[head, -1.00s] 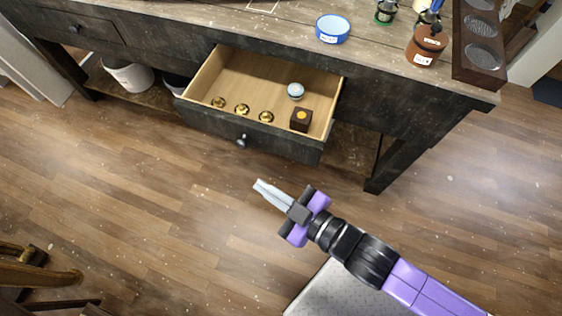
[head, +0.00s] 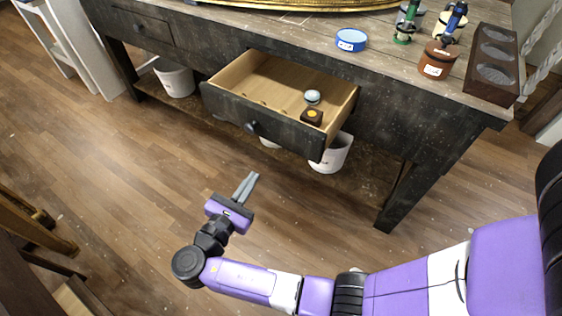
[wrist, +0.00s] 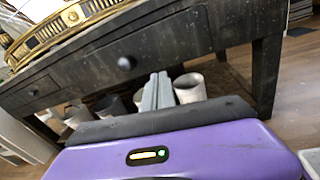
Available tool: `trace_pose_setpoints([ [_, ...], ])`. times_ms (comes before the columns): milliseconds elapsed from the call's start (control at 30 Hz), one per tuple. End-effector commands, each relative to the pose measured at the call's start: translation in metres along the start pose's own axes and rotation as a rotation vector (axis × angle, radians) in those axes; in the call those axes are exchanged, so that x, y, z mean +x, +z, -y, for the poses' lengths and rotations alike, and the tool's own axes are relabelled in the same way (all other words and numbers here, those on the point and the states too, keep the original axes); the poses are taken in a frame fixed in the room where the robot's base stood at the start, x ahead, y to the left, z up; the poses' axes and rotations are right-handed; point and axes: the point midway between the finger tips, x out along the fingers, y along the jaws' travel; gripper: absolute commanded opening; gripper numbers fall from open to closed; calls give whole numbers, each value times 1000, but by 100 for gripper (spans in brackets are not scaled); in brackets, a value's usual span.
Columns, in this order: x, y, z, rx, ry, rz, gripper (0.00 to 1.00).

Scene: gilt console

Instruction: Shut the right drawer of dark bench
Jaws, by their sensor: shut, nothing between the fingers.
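The dark bench (head: 430,130) stands across the back of the head view. Its right drawer (head: 277,128) is pulled out, with a dark front and a round dark knob (head: 252,127). A small light-blue-topped item (head: 312,97) and a dark brown box (head: 311,117) lie inside it. The drawer front and its knob (wrist: 126,63) also show in the wrist view. My gripper (head: 247,184) is shut and empty, in front of and below the drawer front, apart from it. In the wrist view its fingers (wrist: 158,92) are together, pointing at the bench.
The left drawer (head: 142,27) is closed. White buckets (head: 175,78) (head: 331,153) stand on the lower shelf. On the bench top are a blue round tin (head: 351,40), a brown jar (head: 438,59) and a dark holder (head: 492,65). The floor before the bench is clear.

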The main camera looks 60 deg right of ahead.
Motion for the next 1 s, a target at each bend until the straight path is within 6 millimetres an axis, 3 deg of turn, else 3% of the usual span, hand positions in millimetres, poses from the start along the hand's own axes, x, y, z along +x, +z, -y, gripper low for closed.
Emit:
trace_pose_setpoints([
  [133, -1, 15, 25, -114, -106, 62, 0],
  [367, 13, 15, 30, -147, -117, 57, 0],
  [800, 96, 20, 39, -145, -117, 56, 0],
  [1000, 124, 22, 42, -144, -114, 57, 0],
])
